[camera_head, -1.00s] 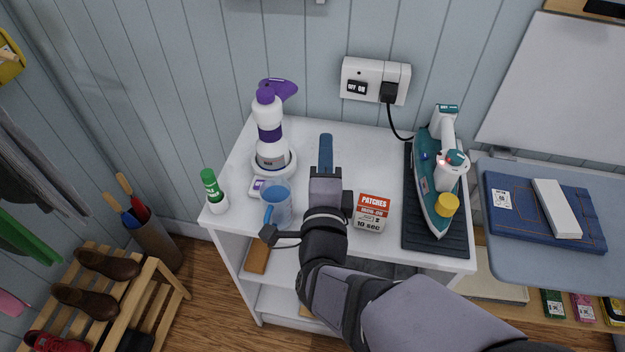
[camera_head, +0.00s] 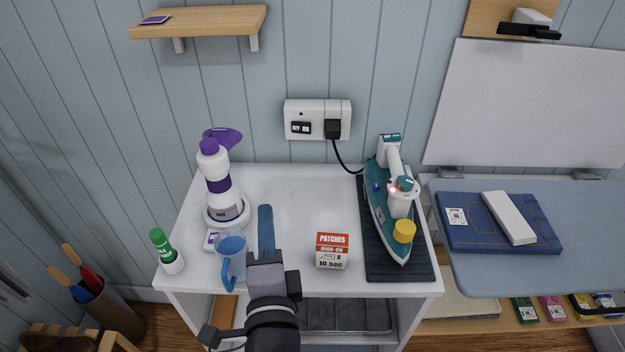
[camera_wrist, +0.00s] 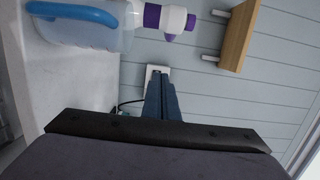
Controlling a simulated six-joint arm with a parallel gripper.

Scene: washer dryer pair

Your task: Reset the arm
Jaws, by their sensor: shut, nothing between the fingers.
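My gripper (camera_head: 266,228) is shut and empty, its blue fingers together, over the front part of the white cabinet top (camera_head: 290,200). In the wrist view the closed fingers (camera_wrist: 160,98) point toward the panelled wall and the socket. The blue-handled clear jug (camera_head: 231,255) stands just left of my gripper in the head view. The patches box (camera_head: 332,250) stands to its right, apart from it.
A purple-and-white spray bottle (camera_head: 217,180) and a green-capped bottle (camera_head: 167,251) stand at left. An iron (camera_head: 386,195) rests on a black mat (camera_head: 419,262) at right, its cord running to the wall socket (camera_head: 317,118). A wooden shelf (camera_head: 200,22) is above. The cabinet top's back middle is clear.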

